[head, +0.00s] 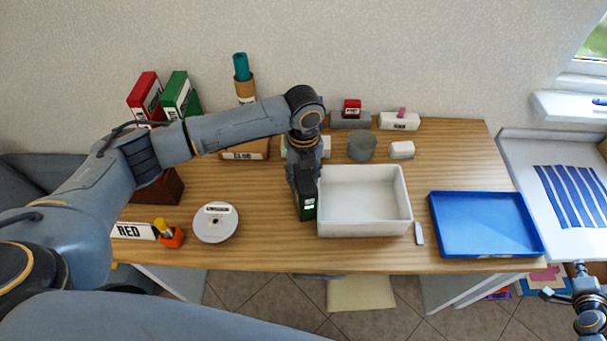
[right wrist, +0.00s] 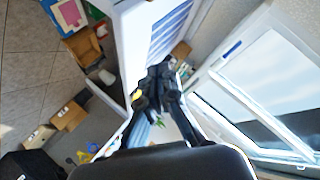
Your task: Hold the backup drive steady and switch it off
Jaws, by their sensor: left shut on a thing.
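The backup drive (head: 308,211) seems to be the small dark box with a lit green-white panel, standing on the wooden table against the left side of a white bin. My left gripper (head: 306,190) comes down on it from above and is shut on it, hiding its upper part. Its switch cannot be made out. My right gripper (head: 566,284) is at the lower right, off the table and far from the drive. In the right wrist view it also shows (right wrist: 162,78), with nothing clearly held; its finger gap is unclear.
The white bin (head: 365,231) is empty, right of the drive. A blue tray (head: 486,253) lies further right, with a small grey-white piece (head: 419,234) between. A disc spindle (head: 215,223) stands left. Binders (head: 180,94) and labelled holders stand behind. A window shows in the right wrist view (right wrist: 265,85).

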